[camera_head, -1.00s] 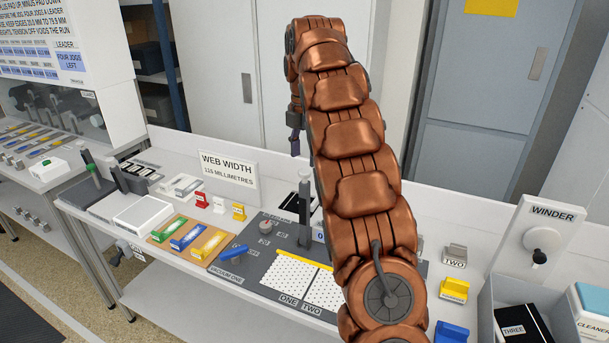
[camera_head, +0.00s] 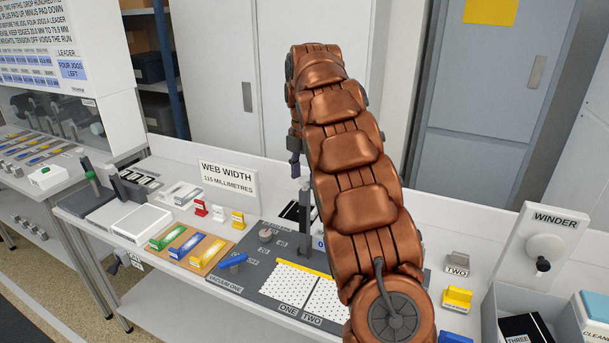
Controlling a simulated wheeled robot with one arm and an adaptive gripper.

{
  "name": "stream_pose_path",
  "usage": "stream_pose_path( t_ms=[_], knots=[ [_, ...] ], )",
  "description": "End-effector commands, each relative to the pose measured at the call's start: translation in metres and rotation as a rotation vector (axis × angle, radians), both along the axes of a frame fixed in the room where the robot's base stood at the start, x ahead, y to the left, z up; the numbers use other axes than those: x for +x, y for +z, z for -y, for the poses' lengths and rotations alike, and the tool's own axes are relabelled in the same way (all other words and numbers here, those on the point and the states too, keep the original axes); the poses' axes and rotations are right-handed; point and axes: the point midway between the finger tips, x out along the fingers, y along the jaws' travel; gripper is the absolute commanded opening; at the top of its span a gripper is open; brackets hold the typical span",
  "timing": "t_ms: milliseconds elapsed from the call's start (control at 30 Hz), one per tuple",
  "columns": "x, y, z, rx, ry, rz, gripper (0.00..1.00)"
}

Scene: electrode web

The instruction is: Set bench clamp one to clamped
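My copper-coloured arm rises through the middle of the view and bends down at its far end. Only a small dark part of my gripper (camera_head: 294,165) shows, hanging above the bench behind the dark plate; whether its fingers are open cannot be seen. The dark plate (camera_head: 250,278) bears two dotted white pads marked ONE (camera_head: 284,281) and TWO (camera_head: 322,297). A blue lever (camera_head: 233,261) lies by the label VACUUM ONE. A grey upright post (camera_head: 304,212) stands at the plate's back. No part legibly marked as bench clamp one shows; my arm hides the plate's right side.
A WEB WIDTH sign (camera_head: 228,185) stands at the bench back. Left are a board of coloured blocks (camera_head: 208,265) and a white box (camera_head: 141,222). Right are a grey block marked TWO (camera_head: 458,262), a yellow block (camera_head: 457,298), a winder (camera_head: 545,248) and a grey bin (camera_head: 491,312).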

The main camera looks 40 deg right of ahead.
Motion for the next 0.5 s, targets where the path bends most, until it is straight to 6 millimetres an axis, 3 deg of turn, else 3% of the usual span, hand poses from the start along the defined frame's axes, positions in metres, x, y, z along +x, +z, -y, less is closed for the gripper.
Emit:
stream_pose_path(
  t_ms=[67,500],
  knots=[
    [-0.0001,0.0001,0.0001,0.0,0.0,0.0,0.5],
    [-0.0002,0.0001,0.0001,0.0,0.0,0.0,0.04]
  ],
)
